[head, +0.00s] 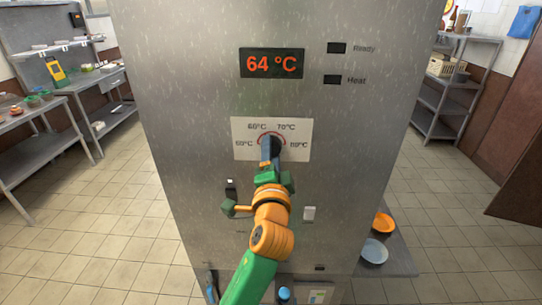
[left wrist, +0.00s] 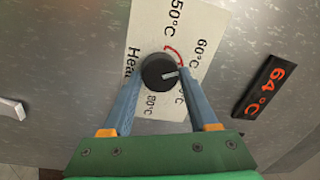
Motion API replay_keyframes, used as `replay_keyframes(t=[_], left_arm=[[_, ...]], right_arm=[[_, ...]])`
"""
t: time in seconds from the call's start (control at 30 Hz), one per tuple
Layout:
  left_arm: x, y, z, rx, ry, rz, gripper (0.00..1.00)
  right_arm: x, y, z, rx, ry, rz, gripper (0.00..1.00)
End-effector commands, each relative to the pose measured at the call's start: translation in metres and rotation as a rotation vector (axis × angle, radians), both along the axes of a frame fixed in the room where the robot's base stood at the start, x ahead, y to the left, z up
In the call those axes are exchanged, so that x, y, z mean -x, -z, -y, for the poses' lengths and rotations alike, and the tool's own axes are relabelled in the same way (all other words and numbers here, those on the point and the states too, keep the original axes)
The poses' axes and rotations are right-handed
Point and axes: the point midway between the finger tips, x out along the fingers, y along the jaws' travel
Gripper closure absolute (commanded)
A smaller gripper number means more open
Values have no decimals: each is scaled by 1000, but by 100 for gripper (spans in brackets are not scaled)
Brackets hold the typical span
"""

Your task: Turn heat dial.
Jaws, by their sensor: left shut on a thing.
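The heat dial (head: 272,141) is a round dark knob on a white label plate (head: 240,154) on the steel front of a tall unit. The plate is printed 50, 60, 70 and 80 °C, with a red arc arrow by the dial. My left gripper (head: 269,152) is shut on the dial, with one blue-grey finger on each side in the left wrist view (left wrist: 160,82). There the dial (left wrist: 155,68) has a pale pointer facing the right finger, which hides the label behind it. A display (head: 271,63) reads 64 °C in red. My right gripper is out of view.
The Ready (head: 337,47) and Heat (head: 333,80) lamps look dark. Orange (head: 384,223) and pale blue (head: 374,251) bowls stand at lower right.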

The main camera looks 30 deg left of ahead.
Motion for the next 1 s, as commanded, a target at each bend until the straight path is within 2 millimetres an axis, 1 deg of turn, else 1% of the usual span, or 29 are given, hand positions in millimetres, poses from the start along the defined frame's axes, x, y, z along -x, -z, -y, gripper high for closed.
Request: replay_keyframes(t=[0.03, 0.53, 0.57, 0.6, 0.67, 0.93, 1.0], left_arm=[[0, -2, 0, 4, 1, 10, 96], [0, -4, 0, 15, 0, 22, 96], [0, -4, 0, 15, 0, 22, 38], [0, -5, 0, 15, 0, 22, 27], [0, -4, 0, 16, 1, 22, 11], [0, -2, 0, 18, 1, 17, 10], [3, 0, 3, 19, 2, 17, 10]], right_arm=[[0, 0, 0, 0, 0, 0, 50], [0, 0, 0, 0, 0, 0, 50], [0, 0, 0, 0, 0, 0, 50], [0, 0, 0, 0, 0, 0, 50], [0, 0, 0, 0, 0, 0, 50], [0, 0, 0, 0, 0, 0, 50], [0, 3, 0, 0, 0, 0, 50]])
